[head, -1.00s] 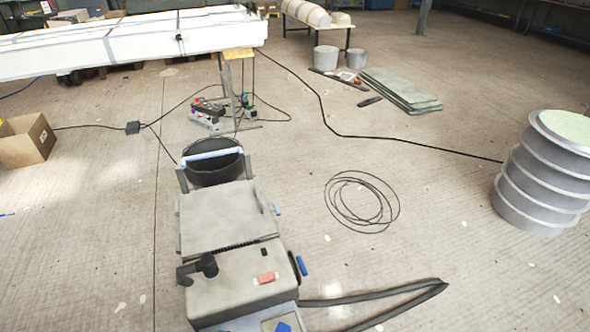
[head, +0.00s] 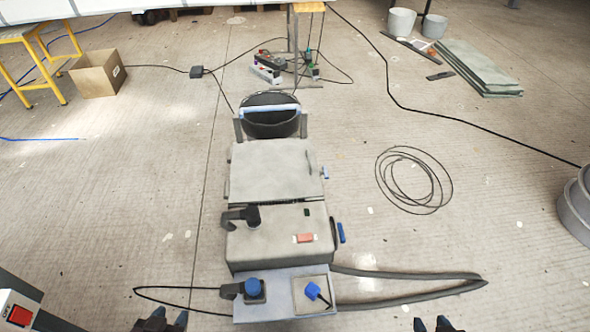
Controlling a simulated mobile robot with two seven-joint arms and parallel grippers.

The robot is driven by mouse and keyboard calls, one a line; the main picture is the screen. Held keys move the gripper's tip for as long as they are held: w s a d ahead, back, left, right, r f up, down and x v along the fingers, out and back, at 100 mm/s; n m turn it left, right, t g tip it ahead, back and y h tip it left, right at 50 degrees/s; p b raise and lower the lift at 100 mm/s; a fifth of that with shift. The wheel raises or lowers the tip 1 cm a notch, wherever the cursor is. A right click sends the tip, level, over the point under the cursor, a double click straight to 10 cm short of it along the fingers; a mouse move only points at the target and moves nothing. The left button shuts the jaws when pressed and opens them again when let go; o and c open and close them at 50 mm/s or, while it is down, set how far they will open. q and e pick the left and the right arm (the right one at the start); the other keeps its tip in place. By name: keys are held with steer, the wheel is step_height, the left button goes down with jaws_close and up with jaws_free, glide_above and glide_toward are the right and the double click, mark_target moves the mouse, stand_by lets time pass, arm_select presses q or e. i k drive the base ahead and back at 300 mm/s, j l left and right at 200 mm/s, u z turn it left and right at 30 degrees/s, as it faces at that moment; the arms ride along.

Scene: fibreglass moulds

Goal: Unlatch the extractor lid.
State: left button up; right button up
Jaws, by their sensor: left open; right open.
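The extractor (head: 262,240) is a grey machine on the floor at the centre of the head view. Its flat grey lid (head: 270,168) lies closed between the front housing and the black bucket behind. A handle-like strip stands on the lid's right side. My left gripper (head: 161,321) is open at the bottom edge, left of the extractor and apart from it. My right gripper (head: 432,324) is open at the bottom edge, right of the extractor and below the hose. Both are mostly cut off.
A grey hose (head: 410,282) loops on the floor at the extractor's right. A coiled cable (head: 413,180) lies farther right. A cardboard box (head: 97,74) and yellow trestle stand at the far left. A red OFF switch box (head: 18,313) is at lower left. Floor beside the extractor is mostly clear.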

mark_target(324, 171)
steer(key=l+u, duration=0.55)
steer(key=l, duration=0.25)
steer(key=l+u, duration=0.1)
steer(key=l, duration=0.75)
steer(key=k+l+u, duration=0.15)
steer(key=l, duration=0.7)
steer(key=i+l, duration=0.15)
steer(key=l, duration=0.25)
steer(key=i+l, duration=0.15)
steer(key=l, duration=0.25)
steer(key=i+l, duration=0.15)
steer(key=l, duration=0.2)
steer(key=i+l+u, duration=0.15)
steer(key=l, duration=0.25)
steer(key=i+l+u, duration=0.15)
steer(key=l, duration=0.25)
steer(key=j+u, duration=0.15)
steer(key=u, duration=0.8)
steer(key=i+j, duration=0.1)
steer(key=i, duration=0.3)
